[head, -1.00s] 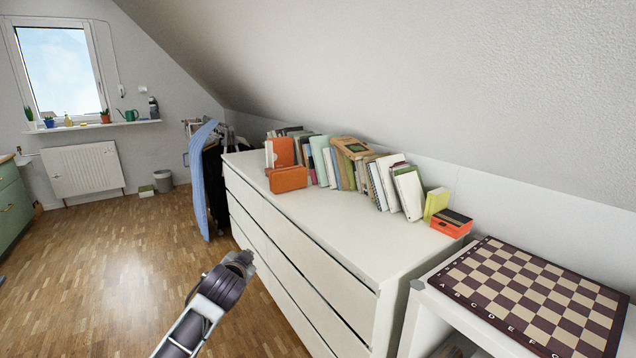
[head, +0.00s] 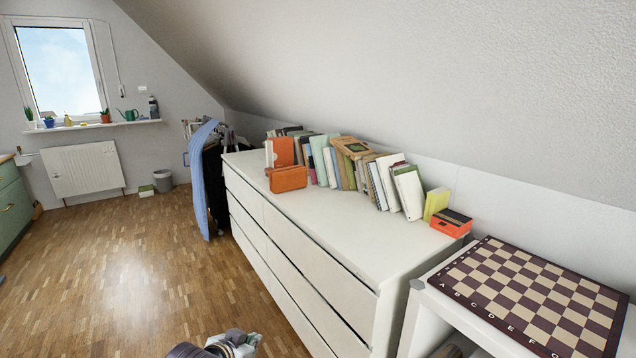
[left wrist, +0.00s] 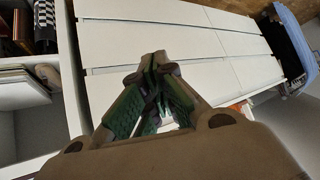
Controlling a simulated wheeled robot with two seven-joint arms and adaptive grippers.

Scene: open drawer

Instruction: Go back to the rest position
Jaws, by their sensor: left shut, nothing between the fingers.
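My left gripper (head: 238,345) shows at the bottom edge of the head view, low in front of the white dresser (head: 350,235). It is shut and holds nothing. In the left wrist view the fingers of my left gripper (left wrist: 155,62) meet at their tips, with the dresser's drawer fronts (left wrist: 150,42) beyond them. The gripper looks apart from the dresser. Most of my left arm is out of the head view. My right gripper is in neither view.
Several books (head: 345,165), an orange case (head: 288,178) and an orange-and-black box (head: 451,222) stand on the dresser. A chessboard (head: 530,295) lies on a white shelf unit at the right. Clothes (head: 205,170) hang beyond the dresser. The wooden floor (head: 110,270) at the left is clear.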

